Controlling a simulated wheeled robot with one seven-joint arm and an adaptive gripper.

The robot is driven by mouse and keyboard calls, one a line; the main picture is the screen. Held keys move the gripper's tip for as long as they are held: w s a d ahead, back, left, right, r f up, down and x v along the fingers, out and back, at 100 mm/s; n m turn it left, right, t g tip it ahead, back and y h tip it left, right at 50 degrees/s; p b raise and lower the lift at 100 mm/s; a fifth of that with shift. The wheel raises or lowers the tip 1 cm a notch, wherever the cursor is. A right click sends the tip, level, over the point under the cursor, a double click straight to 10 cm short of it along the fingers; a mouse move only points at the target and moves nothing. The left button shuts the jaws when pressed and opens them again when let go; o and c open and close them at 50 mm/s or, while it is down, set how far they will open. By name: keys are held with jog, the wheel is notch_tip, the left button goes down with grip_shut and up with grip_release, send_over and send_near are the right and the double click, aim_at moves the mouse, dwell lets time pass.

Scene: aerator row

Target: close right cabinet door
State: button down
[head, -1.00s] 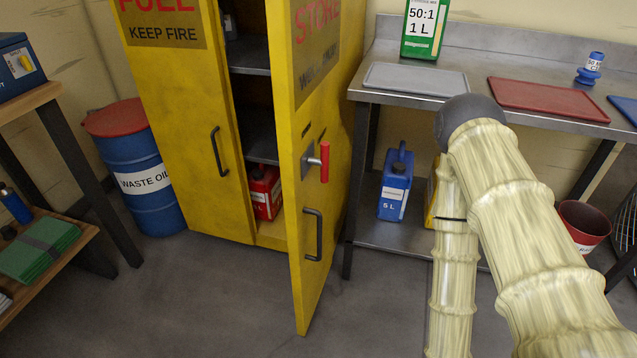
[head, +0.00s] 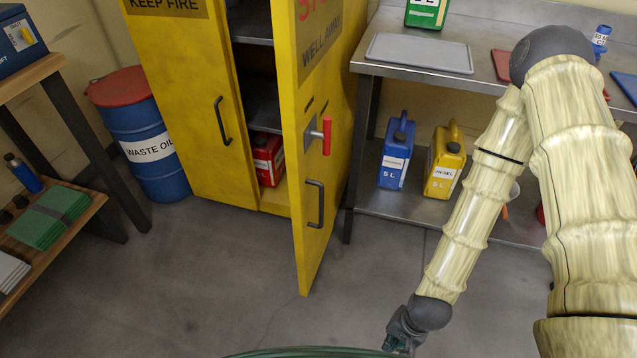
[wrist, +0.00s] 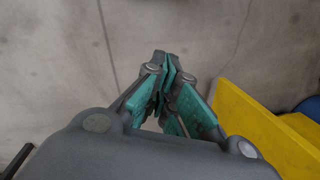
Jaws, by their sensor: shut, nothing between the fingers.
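The yellow cabinet's right door (head: 325,160) stands swung open toward me, with a black bar handle (head: 315,204) and a red lever latch (head: 326,135) on its face. The left door (head: 183,105) is shut. Through the gap, dark shelves and a red can (head: 267,158) show inside. My gripper (head: 398,345) is low at the bottom edge of the head view, in front of the door and to its right, apart from it. In the wrist view my gripper (wrist: 166,72) has its green-padded fingers together and empty, over bare floor. A yellow panel (wrist: 265,125), seemingly the door, lies to its right.
A steel workbench (head: 500,75) stands right of the cabinet, with a blue can (head: 396,155) and a yellow can (head: 443,165) on its lower shelf. A waste-oil drum (head: 145,150) stands left. The floor (head: 220,280) before the cabinet is clear.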

jog(key=w+a+r+m+t+y+p, duration=0.1)
jog(key=w+a+r+m+y+p, duration=0.15)
jog(key=w+r+m+p, duration=0.6)
jog(key=w+a+r+m+t+y+b, duration=0.15)
jog(key=w+a+r, duration=0.35)
jog(key=r, duration=0.9)
jog(key=w+a+r+m+y+p, duration=0.25)
jog(key=w+r+m+p, duration=0.2)
jog(key=w+r, duration=0.5)
jog(key=b, duration=0.1)
send_near(303, 203)
jog(key=shift+a+f, duration=0.75)
jog(key=shift+f, duration=0.95)
jog(key=shift+w+a, duration=0.35)
jog(key=shift+a, duration=0.35)
jog(key=shift+a, duration=0.1)
